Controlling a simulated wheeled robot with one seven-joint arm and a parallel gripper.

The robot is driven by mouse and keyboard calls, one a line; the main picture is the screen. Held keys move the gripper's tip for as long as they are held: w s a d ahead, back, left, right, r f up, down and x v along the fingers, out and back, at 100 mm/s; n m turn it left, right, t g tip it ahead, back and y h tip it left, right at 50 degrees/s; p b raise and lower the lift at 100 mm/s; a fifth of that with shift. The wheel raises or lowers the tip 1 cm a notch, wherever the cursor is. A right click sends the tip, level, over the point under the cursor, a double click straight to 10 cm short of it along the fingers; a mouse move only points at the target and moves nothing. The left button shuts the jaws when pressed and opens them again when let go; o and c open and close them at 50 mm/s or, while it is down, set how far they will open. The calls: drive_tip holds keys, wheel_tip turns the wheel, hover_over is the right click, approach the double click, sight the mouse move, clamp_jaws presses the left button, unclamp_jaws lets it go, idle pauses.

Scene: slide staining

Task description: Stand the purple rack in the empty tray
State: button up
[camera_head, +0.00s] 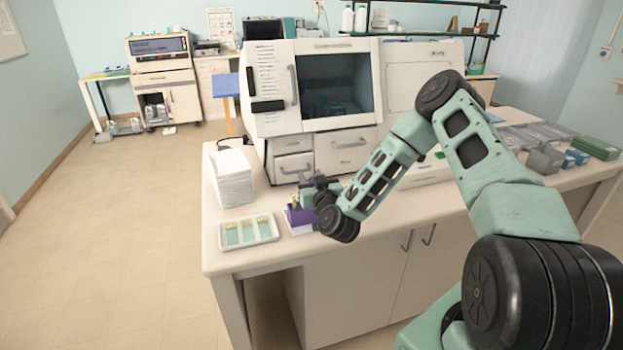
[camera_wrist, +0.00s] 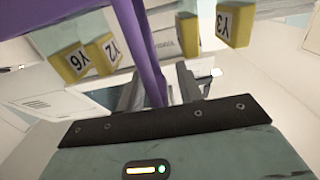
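The purple rack (camera_head: 297,214) is near the front edge of the bench in the head view, partly hidden by my gripper. Its long purple upright (camera_wrist: 142,45) runs down between my two fingers in the wrist view, with yellow-labelled slides on both sides. My gripper (camera_wrist: 160,92) is around this upright; whether the fingers press on it is not clear. In the head view my gripper (camera_head: 312,190) is at the rack's top. A white tray edge (camera_head: 301,231) shows just below the rack; whether the rack touches it cannot be told.
A white tray (camera_head: 262,240) with several slides lies left of the rack. A white stack (camera_head: 232,178) stands behind that tray. A large white machine (camera_head: 318,125) stands behind the rack. Grey trays and boxes (camera_head: 545,157) are at the far right.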

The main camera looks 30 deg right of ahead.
drive_tip(key=shift+r, duration=0.15)
drive_tip(key=b+v, duration=0.4)
drive_tip(key=v, duration=0.8)
drive_tip(key=w+a+n+g+y, duration=0.2)
drive_tip(key=a+n+g+y, duration=0.35)
drive_tip(key=a, duration=0.85)
drive_tip(key=s+a+n+g+y, duration=0.4)
drive_tip(key=s+a, duration=0.2)
drive_tip(key=a, duration=0.3)
drive_tip(key=s+a+r+g+h, duration=0.1)
drive_tip(key=s+r+g, duration=0.3)
drive_tip(key=s, duration=0.8)
drive_tip(key=s+a+r+n+g+h, duration=0.1)
drive_tip(key=s+r+g+h, duration=0.2)
drive_tip(key=s, duration=0.9)
wheel_tip(320, 180, up, 2)
drive_tip(key=shift+a+r+g, duration=0.1)
drive_tip(key=shift+a+g, duration=0.15)
drive_tip(key=shift+g, duration=0.2)
drive_tip(key=shift+n, duration=0.25)
